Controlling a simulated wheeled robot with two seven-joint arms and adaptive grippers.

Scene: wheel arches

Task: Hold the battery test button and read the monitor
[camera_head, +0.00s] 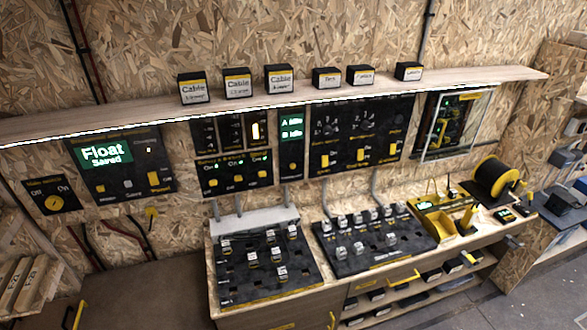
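A wall panel at the left holds a lit green monitor (104,154) that reads "Float Saved". Below the monitor are a small yellow control, a pale one, and a larger yellow one (153,178) at the right. A dark panel (231,172) in the middle has a row of small green lights above several yellow buttons. A narrow green screen (291,130) beside it reads "A Idle" and "B Idle". Most labels are too small to read, so I cannot tell which button is the battery test. Neither of my grippers shows, and nothing is seen touching any button.
A shelf (146,119) with several labelled black boxes runs above the panels. A workbench below carries two black boards (262,268) (372,240) with small blocks. A black spool (491,178) stands at the right.

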